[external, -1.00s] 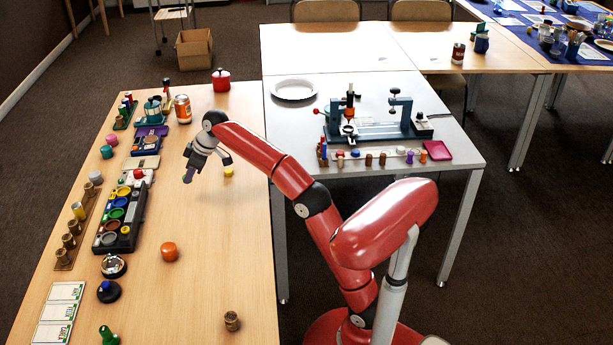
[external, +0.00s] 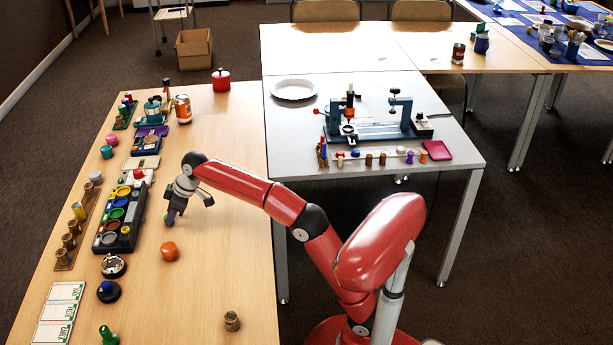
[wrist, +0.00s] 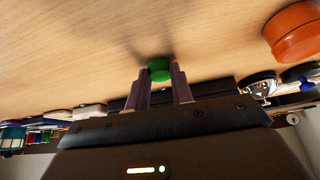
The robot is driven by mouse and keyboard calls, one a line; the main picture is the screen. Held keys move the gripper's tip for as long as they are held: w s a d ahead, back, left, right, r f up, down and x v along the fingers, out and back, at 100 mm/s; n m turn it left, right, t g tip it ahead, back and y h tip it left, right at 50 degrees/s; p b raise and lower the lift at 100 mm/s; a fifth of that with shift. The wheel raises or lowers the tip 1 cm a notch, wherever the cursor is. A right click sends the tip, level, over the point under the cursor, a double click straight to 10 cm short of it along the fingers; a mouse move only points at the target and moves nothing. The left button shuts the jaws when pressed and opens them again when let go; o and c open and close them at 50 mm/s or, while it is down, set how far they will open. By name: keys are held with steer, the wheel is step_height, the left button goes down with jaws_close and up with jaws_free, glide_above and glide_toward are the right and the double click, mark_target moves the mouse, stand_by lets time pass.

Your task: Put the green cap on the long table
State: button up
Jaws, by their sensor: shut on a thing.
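The green cap (wrist: 159,70) is between my gripper's fingertips in the wrist view. My gripper (wrist: 160,80) is shut on it. In the external view my gripper (external: 170,218) points down, low over the light wood long table (external: 205,290), right of the black tray of coloured cups. A bit of the green cap (external: 166,219) shows at the fingertips there. A shadow lies close to the cap in the wrist view; I cannot tell whether the cap touches the table.
An orange cap (external: 169,252) stands just in front of my gripper and also shows in the wrist view (wrist: 294,33). The black tray (external: 120,222) is to the left. The table's front middle is mostly clear, with a small brown pot (external: 232,321) near the right edge.

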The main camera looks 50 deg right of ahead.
steer(key=shift+f, duration=0.1)
steer(key=shift+f, duration=0.15)
steer(key=o, duration=0.9)
steer(key=shift+c, duration=0.2)
steer(key=shift+s+d+r, duration=0.1)
steer(key=shift+r, duration=0.5)
steer(key=p+v, duration=0.2)
steer(key=v, duration=0.9)
steer(key=shift+p, duration=0.4)
steer(key=shift+s, duration=0.15)
